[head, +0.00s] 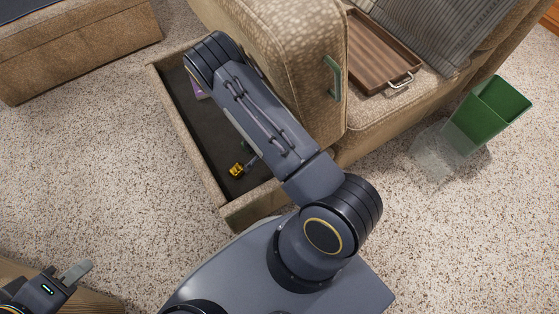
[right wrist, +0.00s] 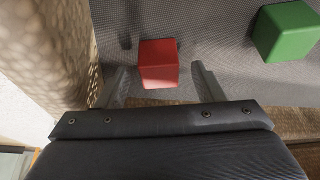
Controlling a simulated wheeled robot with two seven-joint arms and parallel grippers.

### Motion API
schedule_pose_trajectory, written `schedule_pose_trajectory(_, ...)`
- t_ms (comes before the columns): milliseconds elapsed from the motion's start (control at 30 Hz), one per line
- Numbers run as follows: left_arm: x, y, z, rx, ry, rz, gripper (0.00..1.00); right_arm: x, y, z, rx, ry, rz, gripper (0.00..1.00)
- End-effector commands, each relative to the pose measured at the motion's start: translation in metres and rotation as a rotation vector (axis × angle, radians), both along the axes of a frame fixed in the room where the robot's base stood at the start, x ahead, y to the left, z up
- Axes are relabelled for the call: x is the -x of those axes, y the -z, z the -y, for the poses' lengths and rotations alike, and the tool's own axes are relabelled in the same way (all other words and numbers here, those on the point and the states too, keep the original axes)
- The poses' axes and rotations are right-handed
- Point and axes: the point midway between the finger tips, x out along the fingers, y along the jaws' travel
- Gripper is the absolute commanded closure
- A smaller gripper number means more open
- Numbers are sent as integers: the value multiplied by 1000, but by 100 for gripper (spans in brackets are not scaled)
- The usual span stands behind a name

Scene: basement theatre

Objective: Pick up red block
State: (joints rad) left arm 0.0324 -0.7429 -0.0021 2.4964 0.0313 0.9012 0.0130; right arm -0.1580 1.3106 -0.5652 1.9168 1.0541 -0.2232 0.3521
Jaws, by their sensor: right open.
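The red block (right wrist: 158,63) sits on the dark grey, textured floor of what looks like the open drawer (head: 227,210). In the right wrist view it lies between and just beyond the fingers of my right gripper (right wrist: 159,68), which is open and empty. I cannot tell whether either finger touches it. In the head view my right arm reaches over the drawer and hides the block and the right gripper. My left gripper (head: 75,271) is at the bottom left, away from the drawer; its finger opening is unclear.
A green block (right wrist: 285,30) lies right of the red one. A small yellow item (head: 237,170) and a purple item (head: 199,92) are in the drawer. The sofa (head: 290,50) rises beside it, bearing a brown tray (head: 372,55). Carpet at left is clear.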

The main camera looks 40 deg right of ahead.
Motion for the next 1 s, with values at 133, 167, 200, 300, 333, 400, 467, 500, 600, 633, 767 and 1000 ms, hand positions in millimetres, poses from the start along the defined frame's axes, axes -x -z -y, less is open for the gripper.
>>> schedule_pose_trajectory(133, 0, 11, 0, 0, 0, 0, 69, 0, 17, 7, -1, 1, -2, 38)
schedule_pose_trajectory(167, 0, 10, 0, 0, 0, 0, 69, 0, 17, 7, -1, -1, -1, 38)
schedule_pose_trajectory(200, 0, 9, 0, 0, 0, 0, 69, -1, 16, 7, -1, -1, -1, 38)
schedule_pose_trajectory(300, 0, 9, 0, 0, 0, 0, 69, -1, 15, 7, -1, -1, -2, 38)
schedule_pose_trajectory(333, 0, 9, 0, 0, 0, 0, 69, -1, 15, 6, -1, -1, -2, 38)
schedule_pose_trajectory(400, 0, 9, 0, 0, 0, 0, 69, -1, 15, 6, -1, -1, -2, 47)
schedule_pose_trajectory(467, 0, 9, 0, 0, 0, 0, 69, -1, 15, 6, -1, -1, -2, 55)
schedule_pose_trajectory(500, 0, 9, 0, 0, 0, 0, 69, -1, 15, 6, -1, -1, -2, 60)
schedule_pose_trajectory(600, 0, 9, 0, 0, 0, 0, 69, -1, 15, 6, -1, -1, -2, 74)
schedule_pose_trajectory(633, 0, 9, 0, 0, 0, 0, 69, -1, 15, 6, -1, -1, -2, 77)
schedule_pose_trajectory(767, 0, 9, 0, 0, 0, 0, 69, -1, 15, 6, -1, -1, -2, 86)
schedule_pose_trajectory(1000, 0, 6, 0, 0, 0, 0, 69, -1, 12, 6, -1, -2, -1, 86)
